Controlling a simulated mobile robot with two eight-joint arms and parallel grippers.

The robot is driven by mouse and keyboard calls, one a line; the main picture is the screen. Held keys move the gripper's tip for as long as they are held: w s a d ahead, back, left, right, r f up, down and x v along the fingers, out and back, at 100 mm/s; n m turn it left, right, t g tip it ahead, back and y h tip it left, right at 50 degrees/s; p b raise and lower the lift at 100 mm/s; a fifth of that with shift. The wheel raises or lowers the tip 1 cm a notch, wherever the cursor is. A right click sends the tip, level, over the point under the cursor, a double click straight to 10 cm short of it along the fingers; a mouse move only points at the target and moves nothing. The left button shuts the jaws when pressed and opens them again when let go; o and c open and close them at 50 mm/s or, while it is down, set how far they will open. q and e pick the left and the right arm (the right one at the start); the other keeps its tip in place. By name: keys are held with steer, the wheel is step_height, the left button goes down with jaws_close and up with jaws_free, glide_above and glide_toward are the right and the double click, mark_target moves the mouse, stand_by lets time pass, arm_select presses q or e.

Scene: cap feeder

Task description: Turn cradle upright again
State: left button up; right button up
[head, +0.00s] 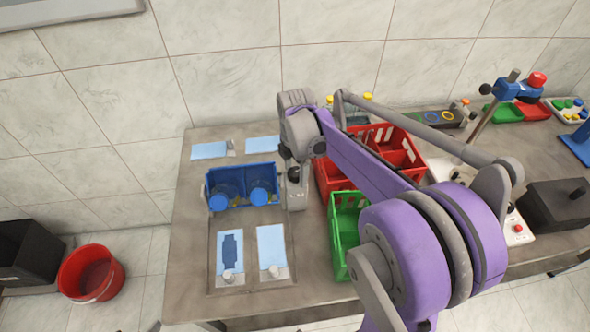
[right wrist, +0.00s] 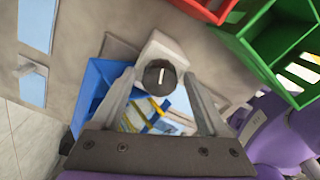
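The blue cradle (head: 240,171) sits on the table left of my right arm. It holds two bottles whose blue caps (head: 258,196) point toward the front, so it looks tipped over. A grey block (head: 297,198) with a dark round knob (right wrist: 160,77) stands at its right end. The knob has a white mark. My right gripper (right wrist: 159,73) is at the knob, with its fingers apart on either side of it. I see gaps between fingers and knob. The cradle also shows in the right wrist view (right wrist: 95,88), partly hidden by the gripper. My left gripper is not in view.
A red crate (head: 327,181) and a green crate (head: 337,234) stand close right of the knob, under my right arm. Light blue mats (head: 272,240) lie in front of and behind the cradle. A red bucket (head: 90,273) is on the floor at left.

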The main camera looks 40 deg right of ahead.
steer(key=m, duration=0.9)
steer(key=shift+m, duration=0.4)
